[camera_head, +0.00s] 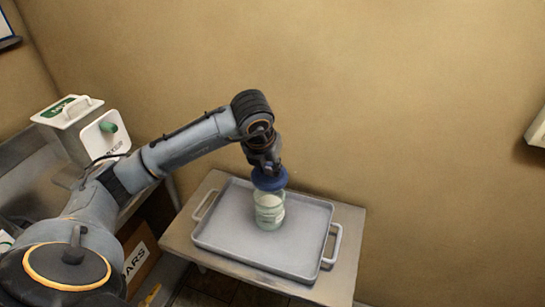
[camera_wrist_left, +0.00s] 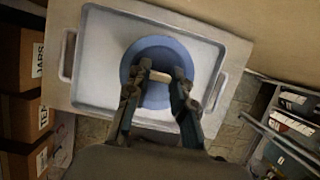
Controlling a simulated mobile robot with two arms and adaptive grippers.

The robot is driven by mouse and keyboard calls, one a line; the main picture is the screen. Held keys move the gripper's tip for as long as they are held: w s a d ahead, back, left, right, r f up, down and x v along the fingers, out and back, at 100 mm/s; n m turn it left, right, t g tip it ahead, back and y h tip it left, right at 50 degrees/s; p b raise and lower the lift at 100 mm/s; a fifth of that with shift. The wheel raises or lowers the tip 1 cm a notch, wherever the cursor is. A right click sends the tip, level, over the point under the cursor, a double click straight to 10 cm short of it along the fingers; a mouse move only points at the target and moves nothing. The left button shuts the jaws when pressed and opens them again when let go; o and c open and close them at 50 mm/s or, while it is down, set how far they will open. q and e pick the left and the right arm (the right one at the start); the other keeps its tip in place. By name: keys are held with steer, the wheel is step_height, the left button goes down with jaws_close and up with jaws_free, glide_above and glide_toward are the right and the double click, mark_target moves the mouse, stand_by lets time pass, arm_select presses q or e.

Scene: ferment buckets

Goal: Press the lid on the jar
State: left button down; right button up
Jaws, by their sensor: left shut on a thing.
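The jar (camera_head: 269,214) is pale green, clear glass and stands upright on the grey tray. The blue round lid (camera_head: 269,180) is at the jar's mouth, roughly level; I cannot tell whether it is seated or just above the rim. My left gripper (camera_head: 266,166) is directly above, pointing down, shut on the lid's grip. In the left wrist view the lid (camera_wrist_left: 147,52) appears as a blue disc, with a pale grip (camera_wrist_left: 158,75) between the fingertips (camera_wrist_left: 159,78). The lid hides the jar there. My right gripper is not in view.
The tray (camera_head: 225,245) has raised edges and two handles and lies on a small table (camera_head: 345,240) against the tan wall. White bins (camera_head: 105,135) with green marks stand at the left. Boxes (camera_wrist_left: 20,65) and a rack (camera_wrist_left: 285,130) flank the table in the wrist view.

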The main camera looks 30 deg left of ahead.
mark_target(267, 177)
arm_select(q)
steer(key=shift+f, duration=0.1)
steer(key=shift+s+f+b, duration=0.15)
steer(key=shift+f+b, duration=0.15)
steer(key=shift+f, duration=0.05)
steer(key=shift+f+b, duration=0.4)
steer(key=shift+f, duration=0.3)
step_height(267, 177, down, 3)
steer(key=shift+r+b, duration=0.15)
steer(key=shift+b, duration=0.75)
steer(key=shift+f+b, duration=0.6)
steer(key=shift+f, duration=0.05)
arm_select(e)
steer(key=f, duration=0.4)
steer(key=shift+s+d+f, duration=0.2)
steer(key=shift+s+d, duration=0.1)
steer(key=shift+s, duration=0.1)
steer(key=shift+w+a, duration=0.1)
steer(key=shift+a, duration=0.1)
arm_select(q)
steer(key=shift+r+b, duration=0.1)
steer(key=shift+b, duration=0.3)
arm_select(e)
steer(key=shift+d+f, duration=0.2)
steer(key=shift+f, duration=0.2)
arm_select(q)
steer(key=shift+f+b, duration=0.2)
steer(key=shift+b, duration=0.15)
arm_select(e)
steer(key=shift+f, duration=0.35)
